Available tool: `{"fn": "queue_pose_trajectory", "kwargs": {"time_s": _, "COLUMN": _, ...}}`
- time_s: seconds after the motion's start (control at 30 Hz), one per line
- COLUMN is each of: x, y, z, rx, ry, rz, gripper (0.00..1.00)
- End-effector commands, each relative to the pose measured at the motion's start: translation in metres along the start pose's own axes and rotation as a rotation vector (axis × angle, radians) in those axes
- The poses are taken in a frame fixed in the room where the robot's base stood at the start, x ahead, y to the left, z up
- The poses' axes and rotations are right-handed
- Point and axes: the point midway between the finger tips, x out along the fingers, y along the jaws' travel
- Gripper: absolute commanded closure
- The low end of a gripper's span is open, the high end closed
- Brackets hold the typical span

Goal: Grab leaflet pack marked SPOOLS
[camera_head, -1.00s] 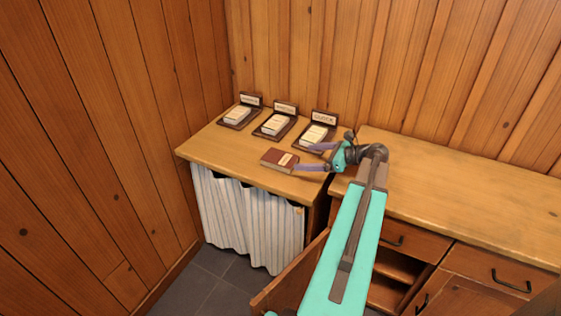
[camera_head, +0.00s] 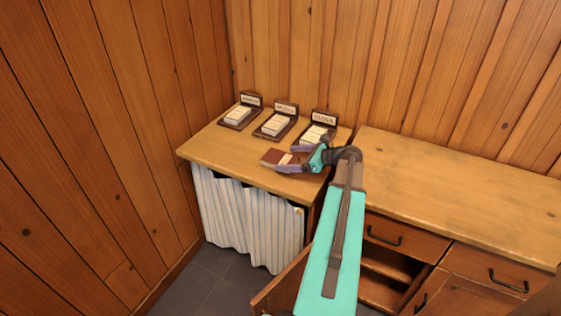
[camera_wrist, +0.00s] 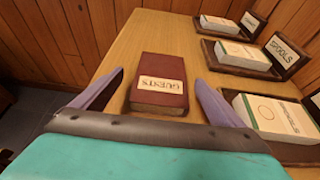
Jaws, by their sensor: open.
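The SPOOLS leaflet pack (camera_head: 275,124) is a cream stack in the middle of three dark wooden holders on the corner table. Its upright sign (camera_wrist: 287,56) reads SPOOLS in the wrist view, where the pack (camera_wrist: 243,54) lies at the upper right. My gripper (camera_head: 287,158) is open and low over the table, in front of the right-hand holder. In the wrist view its purple fingers (camera_wrist: 160,80) stand either side of a dark red book (camera_wrist: 160,92) labelled GUESTS, with nothing held. The SPOOLS pack lies outside the fingers, to their right.
A left leaflet pack (camera_head: 238,115) and a right one (camera_head: 313,135) sit in matching holders; the right one is close to my gripper. Wood walls close off the back and left. A counter (camera_head: 450,190) with drawers stands at the right. The table's front left is bare.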

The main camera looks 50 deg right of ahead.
Motion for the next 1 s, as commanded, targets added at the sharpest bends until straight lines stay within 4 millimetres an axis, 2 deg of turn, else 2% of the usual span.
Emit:
{"fn": "queue_pose_trajectory", "kwargs": {"time_s": 0.27, "x": 0.006, "y": -0.001, "z": 0.000, "rx": 0.001, "ry": 0.000, "rz": 0.001, "gripper": 0.08}}
{"fn": "queue_pose_trajectory", "kwargs": {"time_s": 0.6, "x": 0.044, "y": -0.004, "z": -0.002, "rx": 0.001, "ry": 0.001, "rz": 0.001, "gripper": 0.08}}
{"fn": "queue_pose_trajectory", "kwargs": {"time_s": 0.7, "x": 0.050, "y": -0.004, "z": -0.003, "rx": 0.001, "ry": 0.001, "rz": 0.000, "gripper": 0.08}}
{"fn": "queue_pose_trajectory", "kwargs": {"time_s": 1.0, "x": 0.050, "y": -0.004, "z": -0.004, "rx": 0.001, "ry": 0.000, "rz": -0.002, "gripper": 0.08}}
